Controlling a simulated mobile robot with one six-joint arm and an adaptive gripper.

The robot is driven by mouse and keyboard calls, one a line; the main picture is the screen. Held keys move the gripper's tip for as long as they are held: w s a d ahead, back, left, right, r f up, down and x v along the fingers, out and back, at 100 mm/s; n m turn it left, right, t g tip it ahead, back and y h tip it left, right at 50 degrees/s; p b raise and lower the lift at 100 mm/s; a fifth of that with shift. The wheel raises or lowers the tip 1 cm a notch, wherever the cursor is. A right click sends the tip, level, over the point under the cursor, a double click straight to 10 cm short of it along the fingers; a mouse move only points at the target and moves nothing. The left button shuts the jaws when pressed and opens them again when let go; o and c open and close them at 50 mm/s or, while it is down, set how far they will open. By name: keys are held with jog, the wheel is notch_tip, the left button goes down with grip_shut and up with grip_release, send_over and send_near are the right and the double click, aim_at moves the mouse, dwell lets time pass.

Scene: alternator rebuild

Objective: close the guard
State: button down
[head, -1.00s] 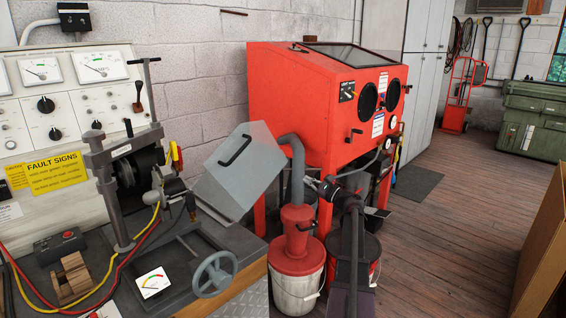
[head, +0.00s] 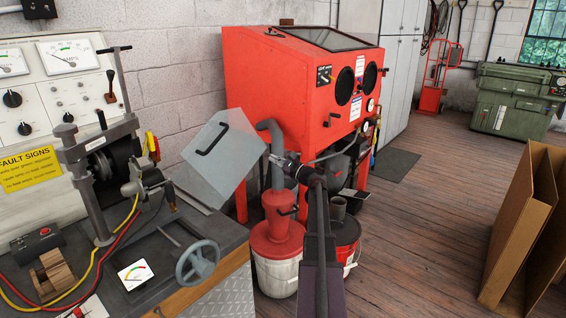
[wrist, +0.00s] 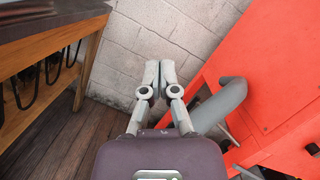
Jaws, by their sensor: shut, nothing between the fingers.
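The guard is a grey, see-through panel (head: 232,160) with a black bar handle (head: 212,139). It stands open, tilted up at the right side of the bench test stand (head: 95,180). My gripper (head: 271,157) is just right of the guard's right edge in the head view, pointing left; I cannot tell whether it touches the guard. The handle is farther left, apart from the fingers. In the wrist view my gripper's fingers (wrist: 158,75) are together and empty, pointing toward the block wall. I cannot make out the guard in the wrist view.
The red blasting cabinet (head: 290,85) stands behind my gripper, with a grey hose (head: 272,135) and red-lidded bucket (head: 277,245) close by. A handwheel (head: 197,262) sits at the bench's front. Cardboard (head: 520,220) stands at right. The wooden floor (head: 420,215) between is clear.

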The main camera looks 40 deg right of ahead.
aim_at(263, 148)
jog(key=shift+w+a+r+p, duration=0.45)
jog(key=shift+w+r+p, duration=0.1)
jog(key=shift+r+p, duration=0.15)
jog(key=shift+w+a+r+p, duration=0.5)
jog(key=shift+w+r+p, duration=0.1)
jog(key=shift+r, duration=0.1)
jog(key=shift+w+a+r+p, duration=0.45)
jog(key=shift+w+r+p, duration=0.05)
jog(key=shift+r+p, duration=0.2)
jog(key=shift+s+r, duration=0.1)
